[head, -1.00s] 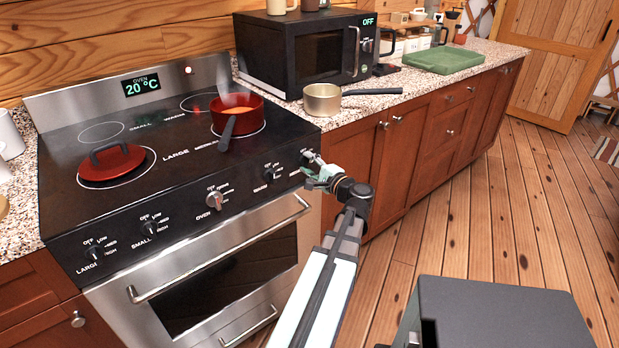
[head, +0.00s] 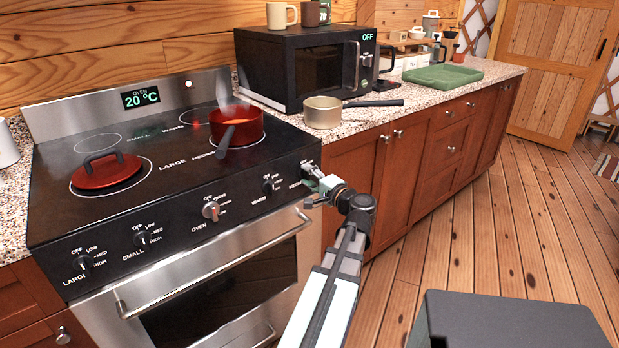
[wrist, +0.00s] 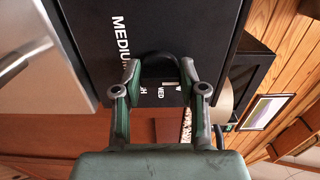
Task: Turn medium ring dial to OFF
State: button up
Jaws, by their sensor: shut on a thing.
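The medium ring dial is at the right end of the stove's black front panel (head: 176,216). In the head view my gripper (head: 308,170) covers it. In the wrist view my fingertips (wrist: 160,78) are shut around the dark dial (wrist: 160,66), against the panel. The printed words MEDIUM, MED and part of HIGH show near it; the dial's pointer is hidden, so I cannot tell its setting.
Other dials, including the oven dial (head: 211,210), line the panel to the left. A red lid (head: 106,175) lies on the large ring. A saucepan (head: 322,113) and black microwave (head: 306,66) are on the counter to the right. The floor before the cabinets is clear.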

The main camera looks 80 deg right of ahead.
jog(key=o, duration=1.1)
jog(key=shift+w+d+r, duration=0.1)
jog(key=shift+w, duration=0.05)
jog(key=shift+o, duration=0.2)
jog(key=v, duration=1.2)
